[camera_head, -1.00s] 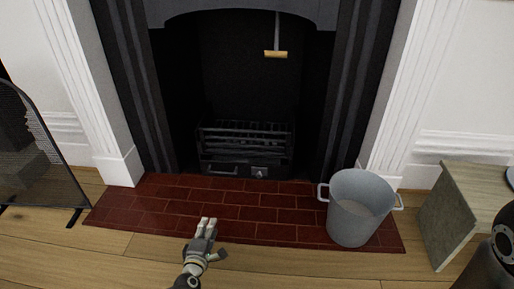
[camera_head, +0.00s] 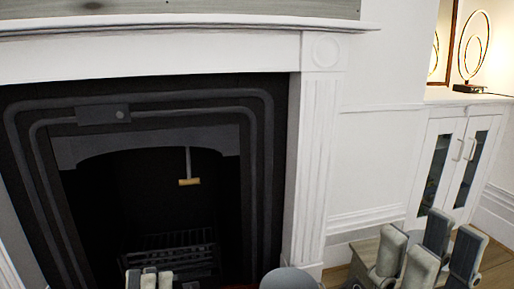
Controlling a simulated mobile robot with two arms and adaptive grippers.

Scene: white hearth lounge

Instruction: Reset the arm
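My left gripper (camera_head: 150,279) is at the bottom edge, in front of the fireplace, with only its fingertips showing. The fingertips are close together and the rest is cut off, so I cannot tell whether it is open. My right gripper (camera_head: 430,252) is at the lower right, larger in view and pointing up. Its pale grey finger pads stand apart with nothing between them, so it is open and empty.
The grey metal bucket (camera_head: 289,279) shows only its top at the bottom edge. The black fireplace (camera_head: 262,180) has a white mantel (camera_head: 180,50) and a hanging yellow-ended handle (camera_head: 189,182). A white cabinet (camera_head: 446,165) with a glowing ring lamp (camera_head: 473,45) stands right.

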